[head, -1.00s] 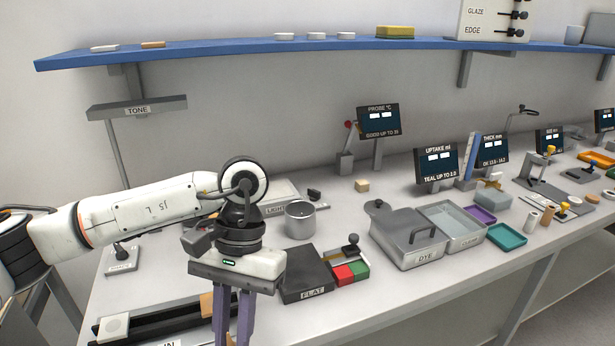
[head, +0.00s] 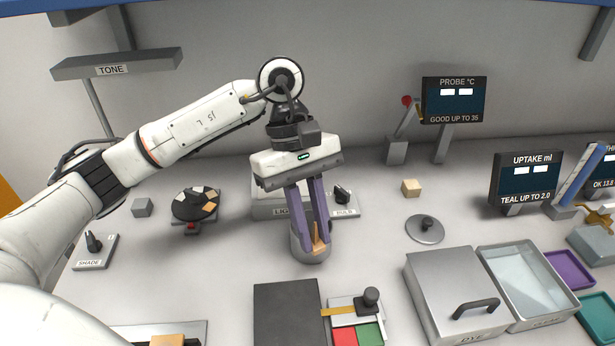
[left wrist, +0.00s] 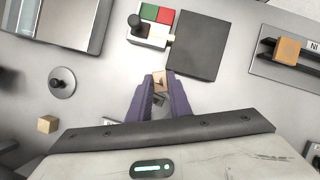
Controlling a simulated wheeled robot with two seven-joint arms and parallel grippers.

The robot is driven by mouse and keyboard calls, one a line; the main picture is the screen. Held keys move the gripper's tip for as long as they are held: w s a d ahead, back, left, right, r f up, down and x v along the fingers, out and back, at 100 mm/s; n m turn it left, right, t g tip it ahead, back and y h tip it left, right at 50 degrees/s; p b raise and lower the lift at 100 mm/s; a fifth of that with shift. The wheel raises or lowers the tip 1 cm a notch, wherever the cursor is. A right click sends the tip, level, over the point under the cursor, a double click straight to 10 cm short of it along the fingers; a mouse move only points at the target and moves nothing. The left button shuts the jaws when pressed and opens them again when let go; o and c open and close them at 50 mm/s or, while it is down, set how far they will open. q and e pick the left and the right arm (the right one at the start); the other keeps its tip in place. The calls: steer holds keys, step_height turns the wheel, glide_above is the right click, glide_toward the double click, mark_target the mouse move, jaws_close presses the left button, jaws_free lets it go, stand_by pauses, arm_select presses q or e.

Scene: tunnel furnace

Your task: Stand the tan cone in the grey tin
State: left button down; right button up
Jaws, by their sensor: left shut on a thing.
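The tan cone (head: 318,243) is between the fingertips of my left gripper (head: 314,248), which is shut on it. In the left wrist view it also shows between the purple fingers (left wrist: 160,81). The grey tin (head: 297,250) stands on the bench right at the fingertips, its upper part largely hidden by the fingers. Cone and fingertips overlap the tin's mouth in the head view; I cannot tell how deep the cone sits or whether it touches the tin. My right gripper is not in view.
A dark flat slab (head: 287,312) and a tray with red and green blocks (head: 357,335) lie in front of the tin. A round knobbed lid (head: 425,230) lies to the right, near a small wooden block (head: 411,188). A labelled box (head: 268,208) stands behind the tin.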

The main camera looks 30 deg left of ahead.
arm_select(q)
steer(key=w+a+r+n+t+p, duration=0.1)
steer(key=w+a+r+n+t, duration=0.35)
steer(key=n, duration=0.85)
steer(key=shift+t, duration=0.25)
steer(key=shift+w+d+f+b, duration=0.15)
steer(key=shift+f+b, duration=0.55)
steer(key=shift+f, duration=0.45)
steer(key=shift+w+d+f+b, duration=0.15)
steer(key=shift+f+b, duration=0.55)
steer(key=shift+f, duration=0.45)
steer(key=shift+a, duration=0.1)
steer(key=shift+f+b, duration=0.75)
steer(key=shift+b, duration=0.15)
steer(key=c, duration=1.5)
jaws_free()
steer(key=shift+c, duration=0.2)
steer(key=shift+r, duration=0.2)
steer(key=shift+r+p, duration=1.05)
steer(key=shift+r, duration=0.35)
